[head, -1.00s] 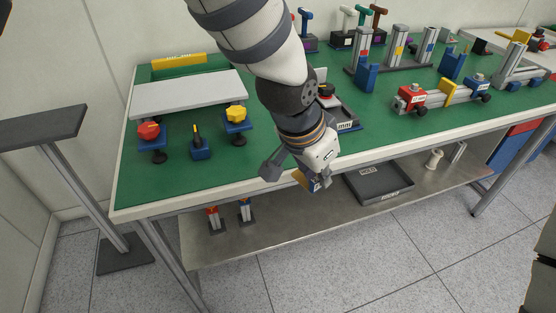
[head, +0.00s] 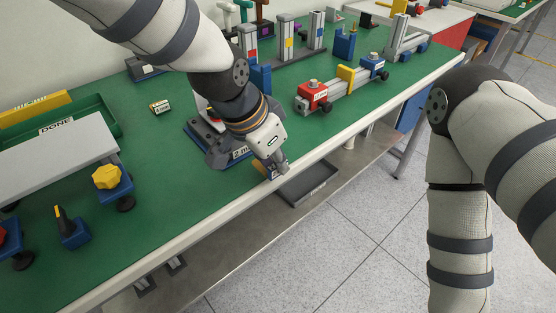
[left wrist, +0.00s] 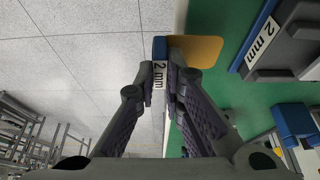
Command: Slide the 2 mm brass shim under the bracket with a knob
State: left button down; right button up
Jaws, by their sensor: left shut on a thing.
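The brass shim (left wrist: 198,50) is a thin yellow plate on a blue handle (left wrist: 159,46) labelled "2 mm". My left gripper (head: 277,170) is shut on the handle at the table's front edge. In the left wrist view my fingers (left wrist: 172,80) pinch it, with the plate pointing right over the green top. A blue bracket with a yellow knob (head: 107,177) stands by the grey bar (head: 50,162) at the left. Red (head: 313,92) and blue (head: 374,64) brackets with knobs sit on a rail at the right. My right gripper is out of view; my right arm shows at the right.
A grey holder (left wrist: 292,42) labelled "2 mm" stands close to my left gripper. A blue piece with a black lever (head: 70,228) and a green DONE tray (head: 95,113) are at the left. A dark tray (head: 308,183) lies on the lower shelf.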

pick_arm(q)
jog(key=w, duration=0.1)
jog(key=a, duration=0.1)
jog(key=w+a, duration=0.1)
jog(key=shift+w+f+b, duration=0.25)
jog(key=shift+w+b, duration=0.05)
jog(key=shift+w+a+r, duration=0.1)
jog(key=shift+w+a, duration=0.4)
jog(key=shift+w, duration=0.35)
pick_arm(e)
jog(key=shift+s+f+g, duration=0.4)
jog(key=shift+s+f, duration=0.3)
pick_arm(q)
jog(key=shift+r, duration=0.1)
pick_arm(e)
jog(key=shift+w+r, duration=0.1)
pick_arm(q)
jog(key=shift+r, duration=0.1)
jog(key=shift+a, duration=0.1)
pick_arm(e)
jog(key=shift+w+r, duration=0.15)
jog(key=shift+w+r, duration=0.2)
